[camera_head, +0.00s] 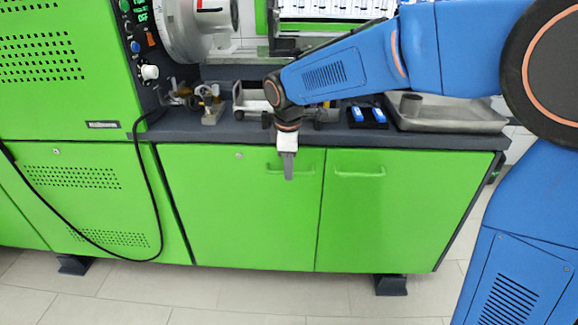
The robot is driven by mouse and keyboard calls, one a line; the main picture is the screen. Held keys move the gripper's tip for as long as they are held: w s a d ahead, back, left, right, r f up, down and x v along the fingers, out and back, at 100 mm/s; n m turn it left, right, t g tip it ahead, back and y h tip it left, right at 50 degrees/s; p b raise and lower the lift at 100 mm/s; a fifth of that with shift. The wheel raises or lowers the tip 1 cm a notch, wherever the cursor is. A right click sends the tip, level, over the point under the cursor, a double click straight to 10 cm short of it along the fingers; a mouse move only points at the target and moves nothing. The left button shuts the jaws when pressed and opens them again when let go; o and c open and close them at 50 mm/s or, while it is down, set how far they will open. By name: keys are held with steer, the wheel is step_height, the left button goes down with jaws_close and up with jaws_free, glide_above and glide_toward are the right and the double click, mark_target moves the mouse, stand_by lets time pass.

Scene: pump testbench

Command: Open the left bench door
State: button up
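The left bench door (235,215) is a bright green panel under the worktop, and it looks shut. A small round lock sits near its upper left. Its handle (306,169) is near the upper right corner, partly hidden behind my gripper. My gripper (289,172) hangs fingers down from the blue arm, in front of this door at handle height. The fingers overlap in this view, so their opening does not show. I cannot tell whether they touch the handle. The right bench door (375,220) is also green and looks shut, with its own handle (360,173).
The dark worktop (215,131) carries a metal tray (450,115), blue items (367,114) and small fittings (208,105). A black cable (150,190) loops in front of the perforated panel at left. The tiled floor (240,297) before the doors is clear.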

jaws_close()
